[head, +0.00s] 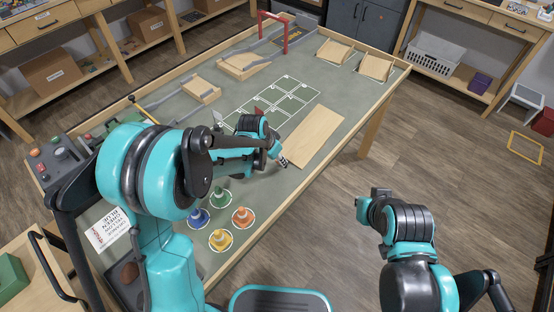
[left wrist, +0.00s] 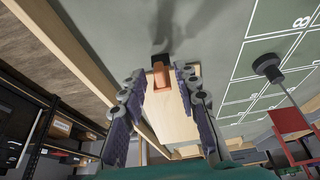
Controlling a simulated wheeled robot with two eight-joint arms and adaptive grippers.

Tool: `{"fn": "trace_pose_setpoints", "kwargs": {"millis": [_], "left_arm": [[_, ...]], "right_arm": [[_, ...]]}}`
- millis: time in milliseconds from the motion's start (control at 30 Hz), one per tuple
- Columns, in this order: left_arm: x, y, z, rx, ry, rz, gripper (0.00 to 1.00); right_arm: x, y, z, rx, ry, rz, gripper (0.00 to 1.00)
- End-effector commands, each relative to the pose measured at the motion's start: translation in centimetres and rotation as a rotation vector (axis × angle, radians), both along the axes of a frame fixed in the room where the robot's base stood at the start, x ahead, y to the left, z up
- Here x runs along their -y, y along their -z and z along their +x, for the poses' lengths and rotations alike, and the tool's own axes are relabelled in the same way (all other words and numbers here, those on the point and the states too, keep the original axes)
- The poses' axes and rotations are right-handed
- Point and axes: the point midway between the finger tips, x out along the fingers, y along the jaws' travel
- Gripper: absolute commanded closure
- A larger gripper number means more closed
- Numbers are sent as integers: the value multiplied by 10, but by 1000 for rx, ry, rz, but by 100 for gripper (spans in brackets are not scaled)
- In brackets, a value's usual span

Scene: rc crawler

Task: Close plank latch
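The plank (head: 315,136) is a pale wooden board lying on the table near its right long edge. In the left wrist view the plank (left wrist: 170,122) runs away between my fingers. An orange-brown tab on a dark base, seemingly the plank latch (left wrist: 162,80), shows at the plank's end between my fingertips. My left gripper (head: 281,161) is at the plank's near end. In the wrist view the left gripper (left wrist: 161,74) is open, with its fingers apart on either side of the tab; I cannot tell contact. My right gripper (head: 378,194) is over the floor, right of the table; its fingers are unclear.
Several coloured cones (head: 221,239) stand on white circles near the front of the table. A numbered white grid (head: 272,99) lies left of the plank. A red gate (head: 287,32) and wooden ramps (head: 375,67) stand farther back.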

Motion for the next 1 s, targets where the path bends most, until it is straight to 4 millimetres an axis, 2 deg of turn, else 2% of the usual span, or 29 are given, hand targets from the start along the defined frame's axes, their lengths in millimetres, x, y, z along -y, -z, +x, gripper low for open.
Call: {"fn": "trace_pose_setpoints", "kwargs": {"millis": [200, 233, 333, 667, 1000], "left_arm": [[0, 0, 0, 0, 0, 0, 69], [0, 0, 0, 0, 0, 0, 74], [0, 0, 0, 0, 0, 0, 100], [1, -2, 1, -16, 0, 10, 100], [10, -8, 12, -161, 2, 117, 100]], "right_arm": [[0, -1, 0, 0, 0, 0, 100], [0, -1, 0, 0, 0, 0, 100], [0, 0, 0, 0, 0, 0, 100], [0, -2, 0, 0, 0, 0, 100], [0, -16, 0, 0, 0, 0, 100]]}}
